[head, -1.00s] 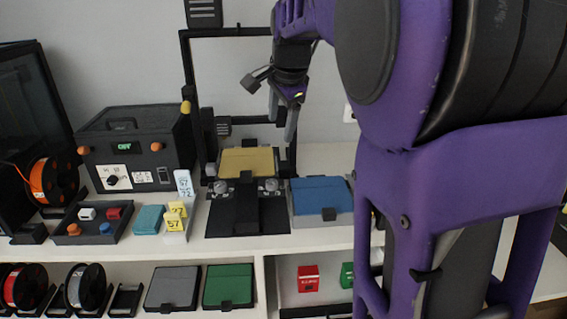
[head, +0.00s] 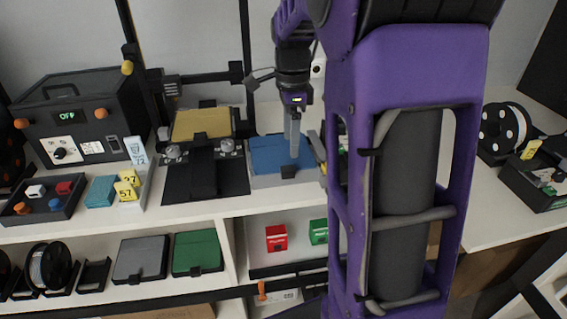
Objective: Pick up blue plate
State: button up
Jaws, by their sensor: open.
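The blue plate (head: 270,157) lies flat in a light grey holder with a dark clip at its front, on the white counter right of the printer. My gripper (head: 306,148) hangs over the right side of the blue plate with its fingers pointing down. The fingers are apart, and nothing shows between them. One finger overlaps the plate in the picture; the other is near its right edge. I cannot tell whether either touches it. My arm hides the counter just to the right.
A yellow plate (head: 201,124) sits on the printer left of the blue plate, with an upright dark frame (head: 247,75) behind. A control box (head: 80,120) is at left.

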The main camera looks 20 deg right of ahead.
aim_at(288, 168)
notch_tip(288, 168, down, 3)
jog(key=shift+r, duration=0.2)
jog(key=f, duration=0.3)
jog(key=f+b, duration=0.1)
jog(key=f, duration=0.1)
jog(key=shift+a, duration=0.35)
grip_shut()
